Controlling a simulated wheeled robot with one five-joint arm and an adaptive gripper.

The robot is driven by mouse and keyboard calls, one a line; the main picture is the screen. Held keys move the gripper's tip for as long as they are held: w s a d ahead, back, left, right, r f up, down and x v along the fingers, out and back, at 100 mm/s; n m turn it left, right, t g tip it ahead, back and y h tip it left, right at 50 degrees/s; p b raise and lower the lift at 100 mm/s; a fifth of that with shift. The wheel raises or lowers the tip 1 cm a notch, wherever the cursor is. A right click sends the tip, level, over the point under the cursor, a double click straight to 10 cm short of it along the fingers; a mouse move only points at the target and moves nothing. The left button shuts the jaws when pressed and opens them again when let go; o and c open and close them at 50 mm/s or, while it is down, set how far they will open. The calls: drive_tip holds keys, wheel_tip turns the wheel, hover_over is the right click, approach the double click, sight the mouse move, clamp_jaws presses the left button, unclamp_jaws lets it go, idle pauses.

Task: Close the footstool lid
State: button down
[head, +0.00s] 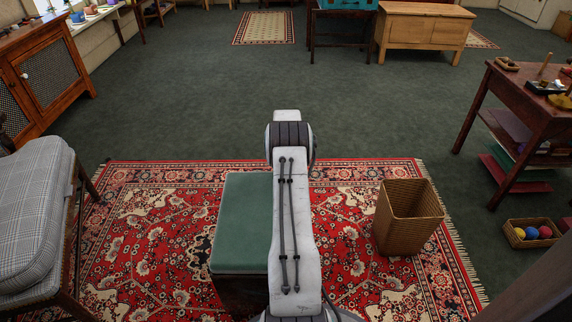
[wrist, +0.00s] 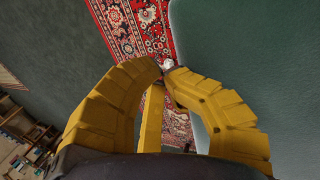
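The footstool stands on the red rug, partly hidden behind my arm in the head view. Its green padded lid (head: 238,225) shows left of my arm, above a dark box body (head: 235,292). The lid appears to lie over the box; whether it is fully down I cannot tell. In the wrist view the lid's green surface (wrist: 265,50) fills the right side, close to my fingers. In the head view the gripper is hidden by my arm.
A wicker basket (head: 408,218) stands on the rug (head: 150,240) right of my arm. A plaid-cushioned seat (head: 35,215) is at the left. A dark red table (head: 520,105) and a small tray of balls (head: 532,233) are at the right.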

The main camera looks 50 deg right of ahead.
drive_tip(key=shift+s+a+f, duration=0.15)
drive_tip(key=shift+f, duration=0.3)
drive_tip(key=p+v, duration=0.1)
drive_tip(key=v, duration=0.1)
drive_tip(key=p+v, duration=0.1)
drive_tip(key=v, duration=0.1)
drive_tip(key=d+p+v, duration=0.1)
drive_tip(key=p+v, duration=0.1)
drive_tip(key=shift+w+r, duration=0.35)
drive_tip(key=shift+r, duration=0.1)
drive_tip(key=w+a+p+v, duration=0.1)
drive_tip(key=a+p+v, duration=0.2)
drive_tip(key=p+v, duration=0.7)
drive_tip(key=shift+v, duration=7.25)
